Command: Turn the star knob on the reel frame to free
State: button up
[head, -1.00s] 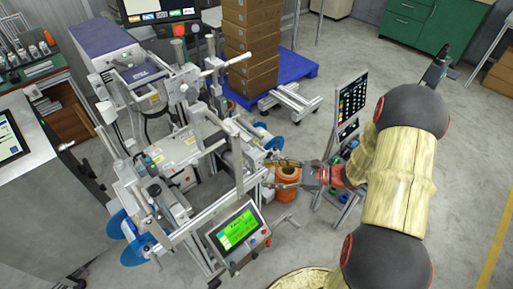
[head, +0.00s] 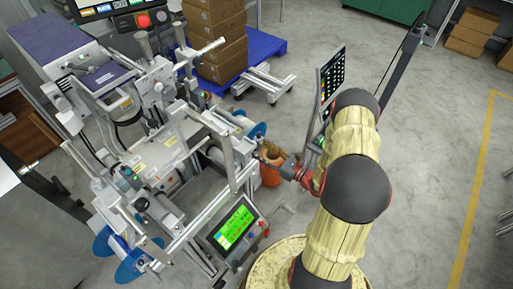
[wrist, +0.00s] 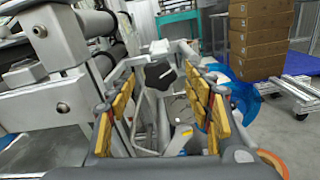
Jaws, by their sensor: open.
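The reel frame (head: 228,165) is a grey metal machine with rails, rollers and blue reels, left of centre in the head view. In the wrist view its rails fill the left side (wrist: 60,95). A dark, lobed star knob (wrist: 159,75) shows ahead between my gripper's fingers. I cannot tell whether the fingers touch it. I cannot make out the knob in the head view. My gripper (wrist: 160,84) is open, its yellow-padded fingers spread to either side. In the head view my gripper (head: 268,156) is at the frame's right side.
A control box with a green screen (head: 235,225) stands at the frame's front. A dark panel with coloured buttons (head: 331,80) stands close to my arm. Stacked cartons (head: 215,40) sit on a blue pallet behind.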

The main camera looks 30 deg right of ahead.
jog(key=shift+x, duration=1.45)
jog(key=shift+c, duration=0.6)
jog(key=c, duration=1)
